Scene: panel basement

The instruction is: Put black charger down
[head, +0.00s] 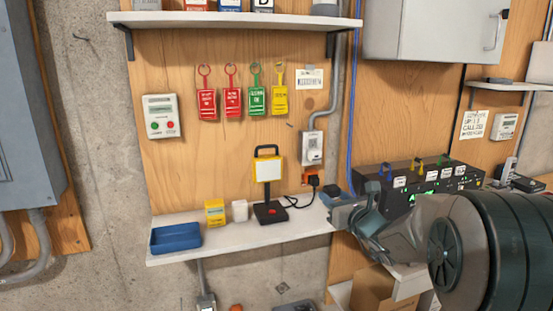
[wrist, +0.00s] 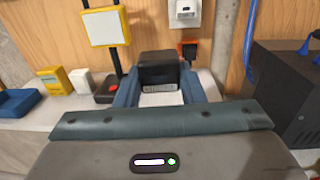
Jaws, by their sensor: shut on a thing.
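The black charger (wrist: 158,70) is a small dark block between my gripper's fingers in the wrist view. My gripper (wrist: 160,88) is shut on it, one blue-grey finger on each side. In the head view my gripper (head: 343,203) is at the right end of the white shelf (head: 222,236). The charger is small and partly covered by the fingers there. The wrist view does not clearly show whether the charger touches the shelf.
On the shelf stand a blue tray (head: 176,237), a yellow box (head: 215,212), a white box (head: 240,210) and a yellow-framed lamp (head: 268,170) on a black base. A black plug (head: 313,182) and cable are behind. A black equipment case (head: 420,185) stands to the right.

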